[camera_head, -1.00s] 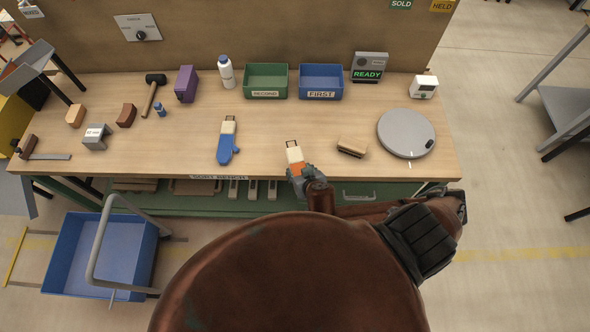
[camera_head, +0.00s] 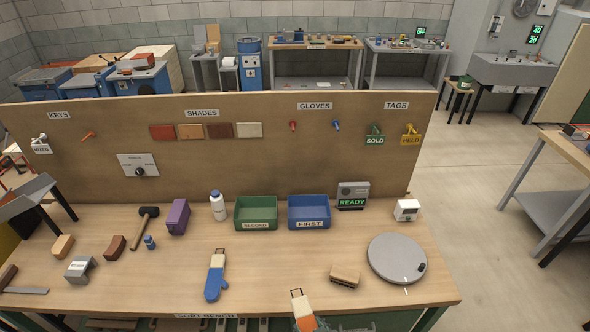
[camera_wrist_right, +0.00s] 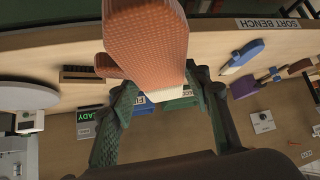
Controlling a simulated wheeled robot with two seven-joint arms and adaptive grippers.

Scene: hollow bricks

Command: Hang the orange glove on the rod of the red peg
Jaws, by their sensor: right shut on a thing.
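The orange glove (camera_head: 305,322) has a pale cuff with a dark loop and shows at the bottom edge of the head view, by the bench's front edge. In the right wrist view the orange glove (camera_wrist_right: 150,40) fills the top middle. My right gripper (camera_wrist_right: 155,85) is shut on it, with a dark green finger on either side. In the head view little of this gripper shows. The red peg (camera_head: 293,126) sticks out of the brown board under the GLOVES sign, its rod bare. My left gripper is not in view.
A blue peg (camera_head: 336,126) is right of the red one. A blue glove (camera_head: 215,278) lies on the bench (camera_head: 270,265). Below the pegs stand a green bin (camera_head: 256,212), a blue bin (camera_head: 309,211) and a READY device (camera_head: 352,195). A brush (camera_head: 345,275) and grey disc (camera_head: 397,260) lie right.

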